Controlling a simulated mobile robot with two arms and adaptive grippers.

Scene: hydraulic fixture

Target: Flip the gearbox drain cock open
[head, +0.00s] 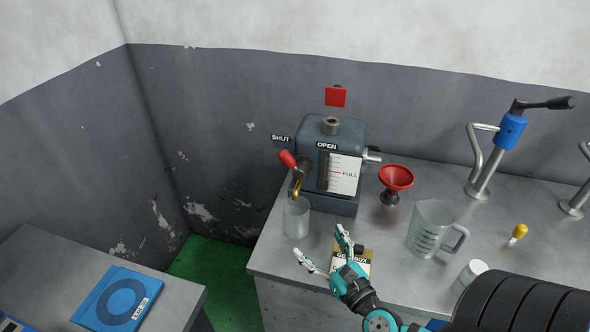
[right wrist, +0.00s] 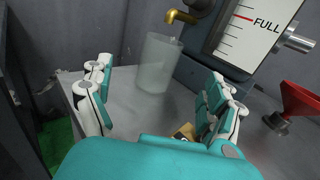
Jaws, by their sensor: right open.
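The grey gearbox (head: 317,135) stands on the metal bench, with a FULL sight gauge (head: 345,174) on its front. Its drain cock has a red lever (head: 287,159) on the left side, slanting up and left toward the SHUT label (head: 281,140); the OPEN label (head: 327,146) is to its right. The brass spout (head: 297,188) points down over a clear beaker (head: 296,220), and also shows in the right wrist view (right wrist: 181,17). My right gripper (head: 322,245) is open and empty, in front of the beaker and below the lever. The lever is out of the wrist view.
A red funnel (head: 396,177), a measuring jug (head: 428,228), a white-lidded jar (head: 470,273) and a yellow-handled tool (head: 518,233) stand to the right. A blue hand pump (head: 509,132) is behind them. A small GEARBOX sign (head: 366,255) is beside my right gripper.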

